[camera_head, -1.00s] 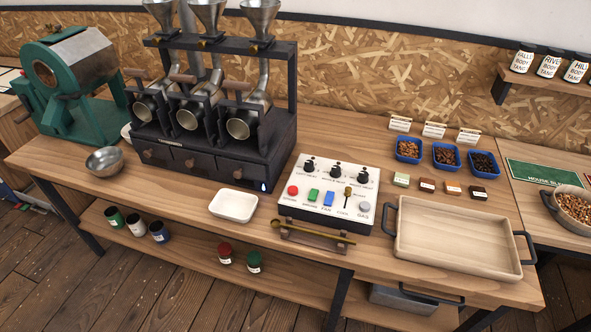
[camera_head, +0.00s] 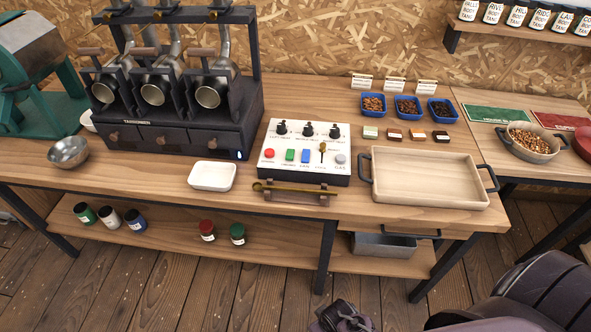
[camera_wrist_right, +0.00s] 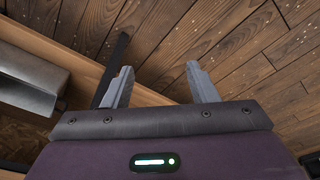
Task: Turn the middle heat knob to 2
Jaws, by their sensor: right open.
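The white control panel (camera_head: 305,150) sits on the wooden bench in the head view. Three black heat knobs stand in a row along its back: the left knob (camera_head: 282,128), the middle knob (camera_head: 307,129) and the right knob (camera_head: 334,131). The scale marks and the middle knob's setting are too small to read. My right gripper (camera_wrist_right: 160,72) is open and empty in the right wrist view, with two grey fingers spread above the floorboards. It is away from the panel, which does not show in that view. My left gripper is not in view.
A brass scoop (camera_head: 295,189) lies on a stand before the panel. A white dish (camera_head: 212,176) is at its left, a wooden tray (camera_head: 425,178) at its right. The dark roaster (camera_head: 180,138) stands behind left. A grey bin (camera_head: 385,246) is on the lower shelf.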

